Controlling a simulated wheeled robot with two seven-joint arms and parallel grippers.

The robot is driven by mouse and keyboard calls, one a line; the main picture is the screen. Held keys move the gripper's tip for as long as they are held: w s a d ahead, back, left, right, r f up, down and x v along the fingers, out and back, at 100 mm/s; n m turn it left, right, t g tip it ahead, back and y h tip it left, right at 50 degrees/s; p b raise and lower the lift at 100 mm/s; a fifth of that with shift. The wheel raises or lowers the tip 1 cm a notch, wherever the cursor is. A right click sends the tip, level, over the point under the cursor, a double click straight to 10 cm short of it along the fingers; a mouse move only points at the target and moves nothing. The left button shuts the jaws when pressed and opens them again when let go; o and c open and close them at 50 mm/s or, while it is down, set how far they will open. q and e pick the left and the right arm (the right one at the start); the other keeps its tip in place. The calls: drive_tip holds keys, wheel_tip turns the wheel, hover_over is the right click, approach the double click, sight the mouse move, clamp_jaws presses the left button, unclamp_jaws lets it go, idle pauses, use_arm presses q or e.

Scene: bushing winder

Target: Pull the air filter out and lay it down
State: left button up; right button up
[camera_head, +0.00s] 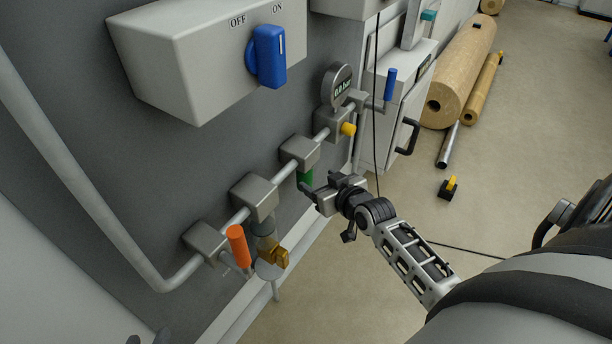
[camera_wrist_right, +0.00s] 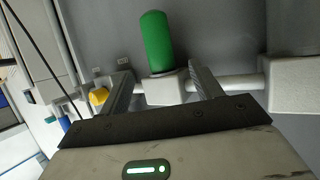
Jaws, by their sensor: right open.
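A green cylinder (camera_head: 305,179), which looks like the air filter, hangs from a grey block on the wall pipe. In the right wrist view the green cylinder (camera_wrist_right: 157,42) stands out from its block, beyond the fingertips. My right gripper (camera_head: 316,189) is beside the cylinder in the head view. In the wrist view my right gripper (camera_wrist_right: 162,84) is open, its two fingers apart with the block seen between them. No contact with the cylinder is visible. Of my left gripper (camera_head: 147,340), only dark tips show at the bottom edge, too little to tell its opening.
The pipe also carries an orange handle (camera_head: 238,246), a brass part (camera_head: 275,256), a gauge (camera_head: 338,88) and a yellow knob (camera_head: 348,129). A blue OFF/ON switch (camera_head: 268,56) is above. Brown rolls (camera_head: 459,77) lie at the back right. The floor (camera_head: 350,290) below is mostly clear.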

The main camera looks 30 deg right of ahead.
sight(309, 175)
drive_tip(key=b+x, duration=0.2)
drive_tip(key=x, duration=0.5)
drive_tip(key=shift+w+f+b, duration=0.2)
drive_tip(key=shift+w+b, duration=0.05)
drive_tip(key=shift+b, duration=0.15)
drive_tip(key=shift+w+f, duration=0.15)
drive_tip(key=shift+w, duration=0.3)
drive_tip(key=c, duration=1.4)
use_arm(q)
drive_tip(key=r+t, duration=0.1)
drive_tip(key=d+r+h, duration=0.1)
drive_tip(key=shift+r+t, duration=0.3)
drive_tip(key=shift+t, duration=0.1)
drive_tip(key=shift+w, duration=0.1)
